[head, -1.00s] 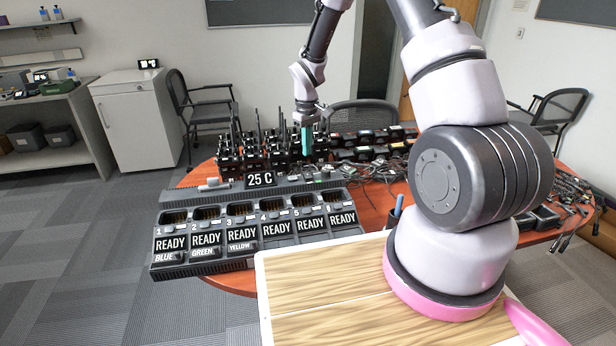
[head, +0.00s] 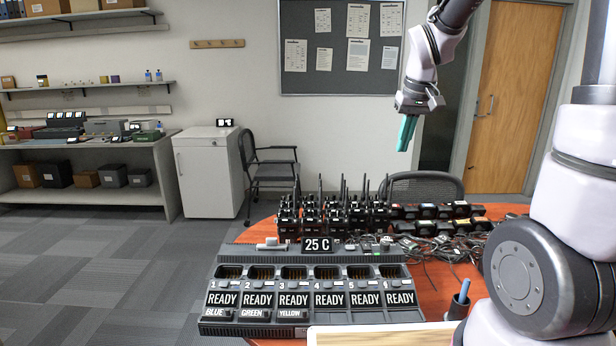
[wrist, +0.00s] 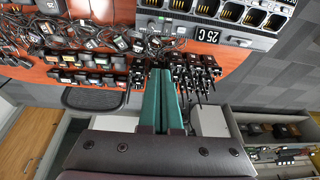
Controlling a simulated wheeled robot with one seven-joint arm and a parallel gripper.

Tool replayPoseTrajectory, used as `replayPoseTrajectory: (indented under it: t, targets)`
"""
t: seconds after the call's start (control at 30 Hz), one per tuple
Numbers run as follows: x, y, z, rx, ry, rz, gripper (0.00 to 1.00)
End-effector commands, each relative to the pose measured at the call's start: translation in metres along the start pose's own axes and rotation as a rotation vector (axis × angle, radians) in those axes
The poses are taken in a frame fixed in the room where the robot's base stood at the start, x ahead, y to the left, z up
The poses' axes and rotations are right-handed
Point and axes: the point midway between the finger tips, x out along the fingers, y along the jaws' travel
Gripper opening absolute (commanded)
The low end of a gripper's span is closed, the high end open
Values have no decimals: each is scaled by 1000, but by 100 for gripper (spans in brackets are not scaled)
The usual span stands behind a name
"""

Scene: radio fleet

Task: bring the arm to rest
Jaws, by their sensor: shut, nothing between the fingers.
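My gripper (head: 406,133) is raised above the far side of the table in the head view, with its teal fingers pointing down. The fingers are shut together and hold nothing. In the wrist view the teal fingers (wrist: 163,100) lie side by side, with the radios and the table beyond them. My gripper touches nothing that I can see.
A six-bay charger (head: 310,290) with READY labels stands on the red table (head: 432,290). Several upright radios (head: 330,215), battery packs (head: 440,222) and tangled cables lie behind it. A chair (head: 425,186) is behind the table. The air around my gripper is clear.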

Motion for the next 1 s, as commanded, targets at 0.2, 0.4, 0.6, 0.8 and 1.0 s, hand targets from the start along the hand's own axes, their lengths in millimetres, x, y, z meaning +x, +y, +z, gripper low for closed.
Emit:
replayPoseTrajectory:
  t: [0.2,0.4,0.6,0.8,1.0]
  targets:
    - [-78,3,51,167,123,-41,0]
    - [-124,2,104,306,220,-101,0]
    - [-144,-2,141,395,280,-154,0]
    - [-148,-3,152,421,295,-172,0]
    - [-148,-3,152,421,295,-172,0]
